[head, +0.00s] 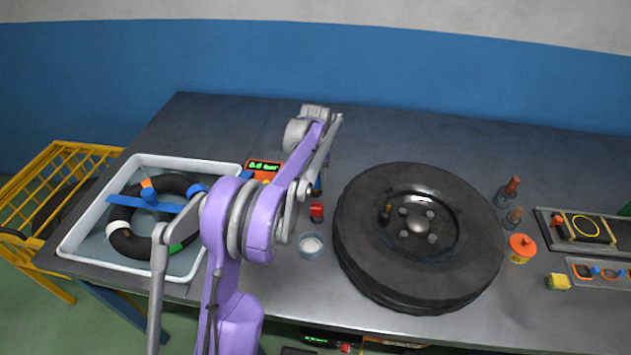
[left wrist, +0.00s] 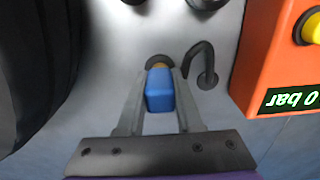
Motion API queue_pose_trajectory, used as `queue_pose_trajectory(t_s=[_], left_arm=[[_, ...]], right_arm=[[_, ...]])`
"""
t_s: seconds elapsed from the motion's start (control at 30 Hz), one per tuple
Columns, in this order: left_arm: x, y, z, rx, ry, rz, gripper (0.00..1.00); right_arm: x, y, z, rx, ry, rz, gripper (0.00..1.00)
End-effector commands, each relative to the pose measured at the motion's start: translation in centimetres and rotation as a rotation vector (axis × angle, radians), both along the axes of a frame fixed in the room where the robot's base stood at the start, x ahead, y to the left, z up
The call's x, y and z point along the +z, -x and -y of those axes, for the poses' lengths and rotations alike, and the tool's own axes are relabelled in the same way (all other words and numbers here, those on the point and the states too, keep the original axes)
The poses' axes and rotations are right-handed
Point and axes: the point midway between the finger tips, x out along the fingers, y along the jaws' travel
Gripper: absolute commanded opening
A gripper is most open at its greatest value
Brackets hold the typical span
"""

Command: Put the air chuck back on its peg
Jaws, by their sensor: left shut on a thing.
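The air chuck (left wrist: 158,90) is blue with a yellow end, and it sits between the two grey fingers of my left gripper (left wrist: 160,75) in the left wrist view. The gripper is shut on it. The yellow end lies against a dark round ring on a pale grey surface. A dark hooked peg (left wrist: 204,66) stands just right of the chuck. I cannot tell whether the chuck touches it. In the head view my purple left arm reaches over the table and mostly hides its own fingers and the chuck. My right gripper is not in view.
An orange gauge box (head: 264,169) with a green display stands close to my left arm; it also shows in the left wrist view (left wrist: 270,65). A large tyre (head: 365,255) lies to the right. A white basin (head: 82,232) holding an inner tube is at left. The back of the table is clear.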

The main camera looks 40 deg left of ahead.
Motion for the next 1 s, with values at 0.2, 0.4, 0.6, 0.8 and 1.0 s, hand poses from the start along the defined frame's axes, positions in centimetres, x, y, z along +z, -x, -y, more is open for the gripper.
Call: queue_pose_trajectory(t_s=[0.2,0.4,0.6,0.8,1.0], left_arm=[[-0.36,0.00,0.01,0.000,0.000,0.000,0.00],[-0.31,-0.01,0.00,0.000,0.000,0.000,0.40],[-0.31,-0.01,0.00,0.000,0.000,0.000,0.70],[-0.32,-0.01,0.00,0.000,0.000,0.000,0.73],[-0.32,-0.01,0.00,0.000,0.000,0.000,0.85]], right_arm=[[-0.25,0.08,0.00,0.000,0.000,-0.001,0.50],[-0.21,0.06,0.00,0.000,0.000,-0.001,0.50],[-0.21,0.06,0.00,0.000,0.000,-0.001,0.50],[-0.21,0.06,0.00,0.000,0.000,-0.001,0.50],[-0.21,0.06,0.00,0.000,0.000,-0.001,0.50]])
